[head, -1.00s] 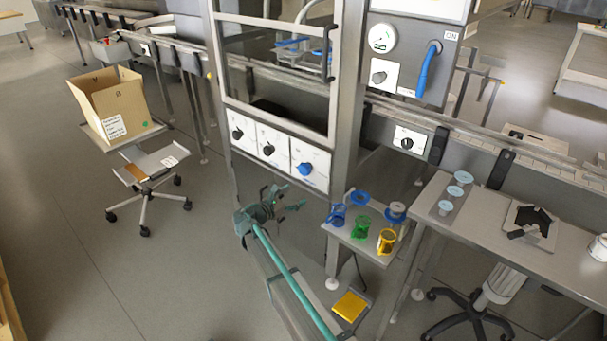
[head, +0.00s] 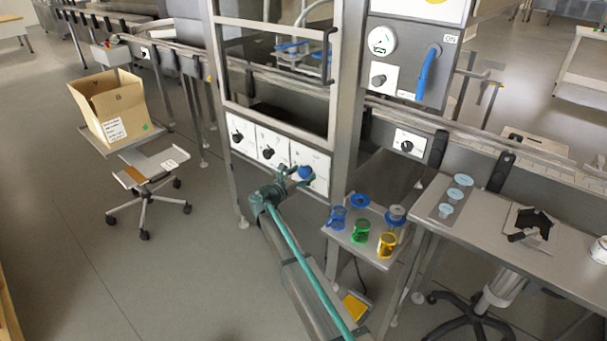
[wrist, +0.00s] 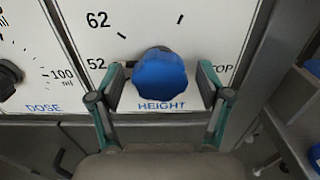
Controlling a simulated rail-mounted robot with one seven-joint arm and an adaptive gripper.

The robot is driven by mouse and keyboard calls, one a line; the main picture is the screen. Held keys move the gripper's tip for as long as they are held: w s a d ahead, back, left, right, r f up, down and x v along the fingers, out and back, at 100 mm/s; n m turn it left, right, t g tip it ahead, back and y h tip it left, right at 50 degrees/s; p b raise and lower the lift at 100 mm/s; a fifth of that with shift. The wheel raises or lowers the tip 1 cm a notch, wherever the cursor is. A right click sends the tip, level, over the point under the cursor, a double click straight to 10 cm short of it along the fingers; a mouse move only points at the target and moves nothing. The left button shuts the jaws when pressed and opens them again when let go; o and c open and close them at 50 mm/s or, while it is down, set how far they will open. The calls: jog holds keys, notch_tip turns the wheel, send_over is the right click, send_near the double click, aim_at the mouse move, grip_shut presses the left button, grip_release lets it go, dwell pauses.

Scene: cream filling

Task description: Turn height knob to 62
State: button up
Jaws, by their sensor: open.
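The blue height knob (head: 305,173) is on the rightmost white dial panel of the machine. In the wrist view the knob (wrist: 160,75) sits above the printed word HEIGHT, with the marks 62 and 52 to its upper left and left and part of the word STOP to its right. My gripper (wrist: 160,88) is open, with one finger on each side of the knob and a small gap showing at both sides. In the head view my gripper (head: 293,180) is at the knob.
A dose panel with a black knob (wrist: 8,75) is to the left. A small table (head: 350,238) with blue, green and yellow cups stands close on the right. A metal frame post (head: 340,180) rises just right of the panels. Open floor lies to the left.

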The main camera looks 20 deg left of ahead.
jog(key=shift+w+d, duration=0.1)
jog(key=shift+w, duration=0.15)
jog(key=c, duration=1.2)
jog(key=shift+f+m+b, duration=0.1)
jog(key=shift+m+b, duration=0.2)
jog(key=shift+b, duration=0.05)
jog(key=shift+m+b, duration=0.5)
jog(key=shift+b, duration=0.05)
jog(key=m+b, duration=0.2)
jog(key=m, duration=0.1)
jog(key=shift+f+b, duration=0.1)
jog(key=shift+b, duration=0.25)
jog(key=shift+m+b, duration=1.2)
jog(key=shift+m, duration=0.3)
jog(key=shift+r, duration=0.2)
